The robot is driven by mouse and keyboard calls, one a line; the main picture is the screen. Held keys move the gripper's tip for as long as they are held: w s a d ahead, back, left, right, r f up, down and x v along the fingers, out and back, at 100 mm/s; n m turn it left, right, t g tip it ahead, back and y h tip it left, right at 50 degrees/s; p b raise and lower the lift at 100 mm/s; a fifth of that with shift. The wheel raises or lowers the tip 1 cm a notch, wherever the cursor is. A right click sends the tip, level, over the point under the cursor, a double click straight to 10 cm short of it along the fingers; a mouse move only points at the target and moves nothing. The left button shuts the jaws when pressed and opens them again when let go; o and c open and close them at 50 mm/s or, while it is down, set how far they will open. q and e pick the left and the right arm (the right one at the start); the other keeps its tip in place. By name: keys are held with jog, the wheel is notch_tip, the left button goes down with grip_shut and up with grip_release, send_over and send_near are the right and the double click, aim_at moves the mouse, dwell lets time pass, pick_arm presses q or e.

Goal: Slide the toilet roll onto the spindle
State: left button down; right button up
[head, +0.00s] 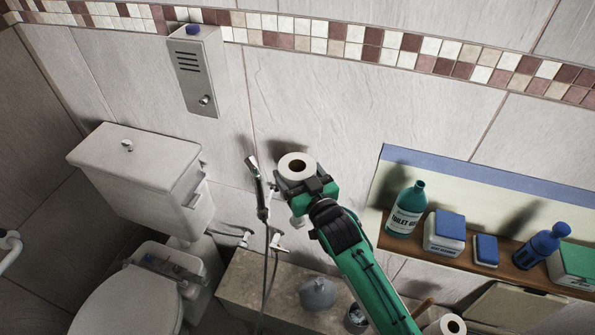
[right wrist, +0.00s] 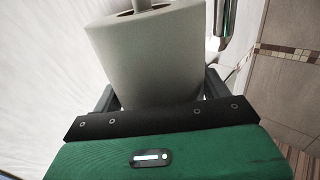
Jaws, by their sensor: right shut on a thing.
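The white toilet roll (head: 284,171) is in my right gripper (head: 308,188), in front of the tiled wall, with its open core facing up toward the head camera. In the right wrist view the roll (right wrist: 150,60) stands between the two dark fingers of the gripper (right wrist: 157,95), which are shut on its sides. My left gripper is not in view.
A chrome hand sprayer (head: 257,178) with its hose hangs close left of the roll. The toilet cistern (head: 135,170) is farther left. A wall niche (head: 480,190) with bottles and boxes is at right. A stone ledge (head: 250,285) lies below, and another roll (head: 449,326) is at bottom right.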

notch_tip(320, 180, down, 2)
jog(key=shift+f+b, duration=0.1)
jog(key=shift+b, duration=0.65)
jog(key=shift+f+b, duration=2.3)
jog(key=shift+f, duration=2)
jog(key=shift+f+b, duration=0.25)
jog(key=shift+b, duration=0.1)
jog(key=shift+f+b, duration=0.35)
jog(key=shift+f, duration=0.25)
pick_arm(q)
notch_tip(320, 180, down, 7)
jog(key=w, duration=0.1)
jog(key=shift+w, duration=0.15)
